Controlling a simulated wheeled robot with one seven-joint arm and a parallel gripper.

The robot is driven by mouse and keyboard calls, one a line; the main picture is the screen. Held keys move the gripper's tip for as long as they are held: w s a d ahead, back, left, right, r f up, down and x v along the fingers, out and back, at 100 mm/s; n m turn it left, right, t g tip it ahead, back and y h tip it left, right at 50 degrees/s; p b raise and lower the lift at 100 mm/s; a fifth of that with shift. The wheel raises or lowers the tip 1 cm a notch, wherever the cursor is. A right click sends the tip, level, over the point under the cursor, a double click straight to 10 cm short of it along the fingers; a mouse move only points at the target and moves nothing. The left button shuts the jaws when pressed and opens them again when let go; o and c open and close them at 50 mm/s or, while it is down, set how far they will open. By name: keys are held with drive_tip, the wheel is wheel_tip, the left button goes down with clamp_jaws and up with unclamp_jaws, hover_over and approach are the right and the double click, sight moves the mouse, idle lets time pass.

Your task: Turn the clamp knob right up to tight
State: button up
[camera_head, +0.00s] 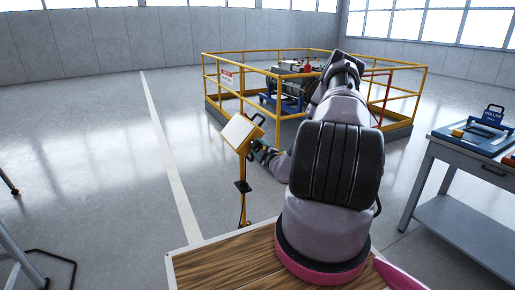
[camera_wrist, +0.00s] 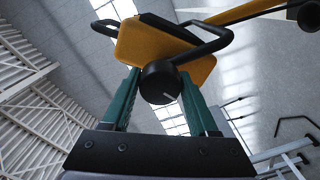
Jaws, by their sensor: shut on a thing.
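The black round clamp knob (camera_wrist: 160,82) shows in the wrist view, with a short white mark on its face. It sits at the lower edge of a yellow housing (camera_wrist: 150,45) with black bar handles. My gripper (camera_wrist: 159,90) has its two green fingers on either side of the knob, shut on it. In the head view the yellow housing (camera_head: 240,132) with its pale panel tops a thin stand (camera_head: 243,187). My gripper (camera_head: 258,150) is at the housing's right side. The knob cannot be made out there. I cannot tell how tight the knob is.
Yellow railings (camera_head: 240,75) enclose a platform with equipment at the back. A grey workbench (camera_head: 465,165) with a blue item (camera_head: 485,135) stands at the right. A wooden top (camera_head: 225,262) lies in front. The floor at left centre is clear.

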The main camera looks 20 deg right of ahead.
drive_tip(key=shift+s+f+m, duration=0.1)
drive_tip(key=shift+m, duration=0.2)
drive_tip(key=o, duration=1.3)
drive_tip(key=shift+o, duration=0.2)
drive_tip(key=s, duration=1)
drive_tip(key=shift+s+d, duration=0.2)
drive_tip(key=shift+s, duration=0.2)
